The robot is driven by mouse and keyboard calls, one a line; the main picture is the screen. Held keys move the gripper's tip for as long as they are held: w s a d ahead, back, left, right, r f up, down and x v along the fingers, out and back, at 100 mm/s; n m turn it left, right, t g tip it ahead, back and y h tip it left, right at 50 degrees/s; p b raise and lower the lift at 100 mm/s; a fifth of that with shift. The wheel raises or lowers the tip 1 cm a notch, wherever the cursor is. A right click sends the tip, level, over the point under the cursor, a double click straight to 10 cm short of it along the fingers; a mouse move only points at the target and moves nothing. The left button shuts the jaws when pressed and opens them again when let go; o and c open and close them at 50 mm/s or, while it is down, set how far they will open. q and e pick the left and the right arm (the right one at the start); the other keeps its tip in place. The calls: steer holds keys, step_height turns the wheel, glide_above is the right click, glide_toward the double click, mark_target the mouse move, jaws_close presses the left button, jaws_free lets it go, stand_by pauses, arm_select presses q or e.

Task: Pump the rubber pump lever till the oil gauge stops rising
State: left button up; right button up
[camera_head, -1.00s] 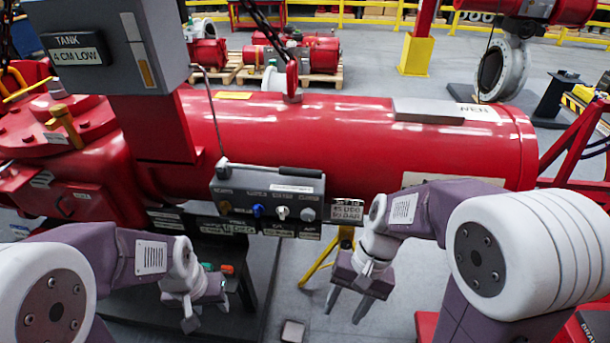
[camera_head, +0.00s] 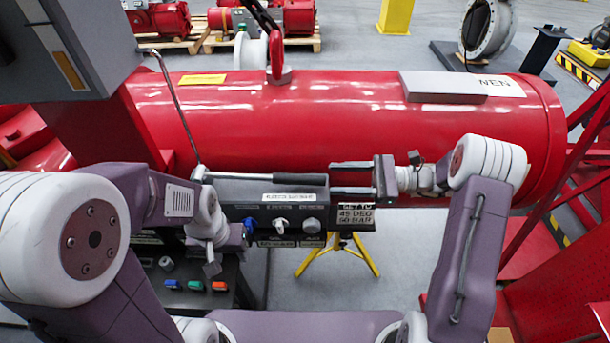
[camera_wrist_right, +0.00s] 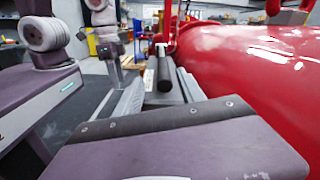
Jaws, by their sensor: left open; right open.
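The pump lever (camera_head: 270,179) has a black rubber grip and lies about level along the top of the grey control box (camera_head: 290,205), in front of the red cylinder. My right gripper (camera_head: 334,178) is open, with its fingertips at the right end of the grip, one on each side in the picture. In the right wrist view the grip (camera_wrist_right: 165,72) lies ahead between the open fingers. Contact cannot be told. My left gripper (camera_head: 212,266) hangs open and empty below left of the box. The grey cabinet (camera_head: 65,50) is cut off and no oil gauge reading shows.
The large red cylinder (camera_head: 300,125) runs close behind the control box. A thin metal rod (camera_head: 178,105) slants up left of the lever. A panel with coloured buttons (camera_head: 195,285) sits below my left gripper. A yellow stand (camera_head: 338,255) stands under the cylinder.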

mark_target(307, 177)
steer(key=a, duration=0.2)
steer(key=w+a+p, duration=0.1)
steer(key=a, duration=0.2)
steer(key=shift+w+a+f, duration=0.1)
steer(key=shift+f, duration=0.05)
steer(key=a, duration=0.3)
steer(key=shift+s+a+p, duration=0.3)
steer(key=shift+a+p, duration=0.05)
steer(key=shift+a, duration=0.15)
steer(key=shift+w, duration=0.2)
steer(key=shift+s, duration=0.15)
jaws_close()
arm_select(q)
steer(key=shift+w+a+r, duration=0.15)
steer(key=shift+w+r, duration=0.2)
steer(key=shift+r, duration=0.4)
